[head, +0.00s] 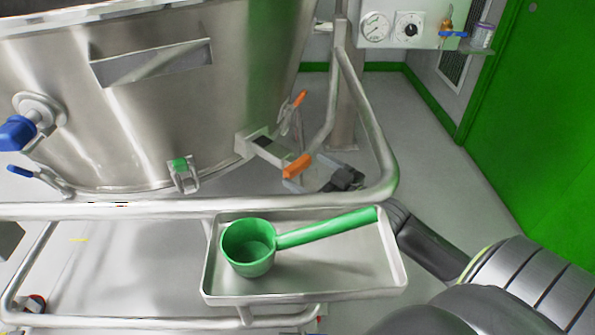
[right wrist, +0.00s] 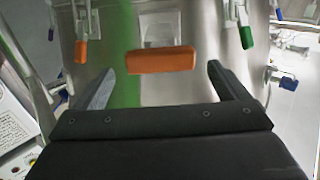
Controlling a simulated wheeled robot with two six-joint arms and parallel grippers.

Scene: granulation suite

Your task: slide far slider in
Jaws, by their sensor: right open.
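A slider with an orange handle (head: 297,166) sticks out from the lower side of the steel vessel (head: 190,95). My right gripper (head: 308,174) is open beside the handle, behind the tray and frame rail. In the right wrist view the orange handle (right wrist: 160,61) lies crosswise just beyond and between my right fingertips (right wrist: 161,72). The jaws hold nothing, and I see a small gap to the handle. My left gripper is not in view.
A rail (head: 385,150) curves around the vessel. A tray (head: 335,288) holding a green scoop (head: 250,248) sits in front. A green-tipped latch (head: 181,166) and another orange-handled latch (head: 299,98) are on the vessel. Floor at the right is clear.

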